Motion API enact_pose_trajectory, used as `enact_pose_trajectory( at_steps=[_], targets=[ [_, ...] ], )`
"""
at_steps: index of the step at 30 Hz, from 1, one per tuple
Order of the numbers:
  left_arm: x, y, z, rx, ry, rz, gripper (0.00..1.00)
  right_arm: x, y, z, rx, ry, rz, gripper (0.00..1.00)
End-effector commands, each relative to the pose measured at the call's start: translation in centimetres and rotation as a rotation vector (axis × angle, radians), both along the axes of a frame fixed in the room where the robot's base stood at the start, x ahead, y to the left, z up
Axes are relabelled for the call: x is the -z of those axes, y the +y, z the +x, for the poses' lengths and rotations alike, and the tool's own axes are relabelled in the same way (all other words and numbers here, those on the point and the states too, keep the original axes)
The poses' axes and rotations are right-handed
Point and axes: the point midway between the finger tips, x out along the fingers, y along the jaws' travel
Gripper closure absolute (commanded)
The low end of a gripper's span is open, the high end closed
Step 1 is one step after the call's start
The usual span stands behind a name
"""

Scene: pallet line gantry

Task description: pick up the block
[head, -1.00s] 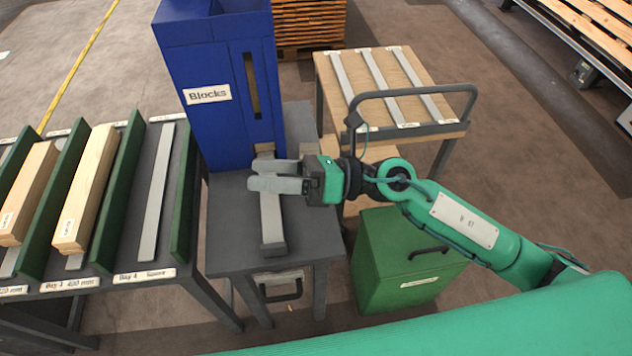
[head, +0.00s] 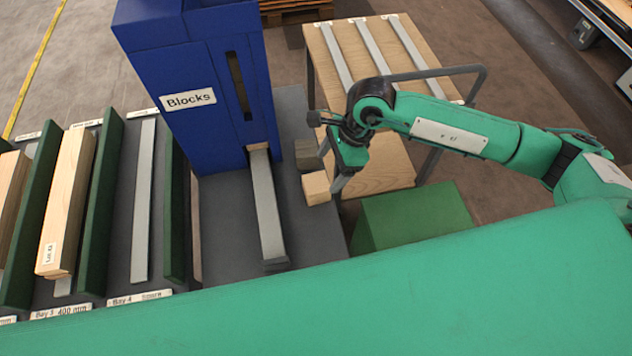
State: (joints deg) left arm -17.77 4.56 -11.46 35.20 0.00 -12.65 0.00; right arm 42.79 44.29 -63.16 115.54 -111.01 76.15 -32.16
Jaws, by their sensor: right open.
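A light wooden block (head: 316,187) sits on the right part of the dark grey stand (head: 228,218). A duller brown block (head: 307,153) is just behind it. Another wooden piece (head: 257,149) shows at the bottom opening of the blue dispenser marked "Blocks" (head: 205,105), at the top of a grey chute strip (head: 267,210). My right gripper (head: 338,186) points down just right of the light block, open. Its fingers are seen nearly edge-on, and I cannot tell whether they touch the block. My left gripper is out of view.
A wooden-topped cart (head: 388,180) with metal strips and a grey handle stands behind my right arm. A green bin (head: 415,215) is below it. Rack bays with green dividers (head: 102,210) and long timbers (head: 68,205) fill the left.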

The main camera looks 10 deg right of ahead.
Motion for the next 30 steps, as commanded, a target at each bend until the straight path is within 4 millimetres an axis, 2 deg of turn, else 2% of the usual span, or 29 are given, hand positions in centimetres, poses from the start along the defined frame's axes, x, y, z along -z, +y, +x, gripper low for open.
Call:
enact_pose_trajectory(
  at_steps=[2, 5, 10, 15, 21, 29, 30],
  targets=[
    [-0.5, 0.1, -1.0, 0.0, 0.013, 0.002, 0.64, 1.1, 0.6, -0.1, 0.0, 0.003, 0.002, 0.22],
    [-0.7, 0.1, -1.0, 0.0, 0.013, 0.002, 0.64, 2.4, 1.1, -0.1, 0.0, 0.001, 0.002, 0.22],
    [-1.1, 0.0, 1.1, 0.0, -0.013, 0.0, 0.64, 3.3, 1.5, -0.1, 0.0, 0.001, 0.001, 0.22],
    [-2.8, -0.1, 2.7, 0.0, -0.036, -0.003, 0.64, 5.1, 2.4, -0.5, 0.0, 0.003, 0.003, 0.22],
    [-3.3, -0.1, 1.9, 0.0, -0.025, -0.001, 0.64, 7.5, 3.3, -0.5, 0.001, 0.001, 0.003, 0.22],
    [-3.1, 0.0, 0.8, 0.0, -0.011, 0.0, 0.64, 7.9, 3.3, -0.5, 0.0, -0.001, 0.002, 0.22],
    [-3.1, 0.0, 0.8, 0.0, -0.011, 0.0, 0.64, 7.9, 3.3, -0.5, 0.0, 0.0, 0.002, 0.3]
  ],
)
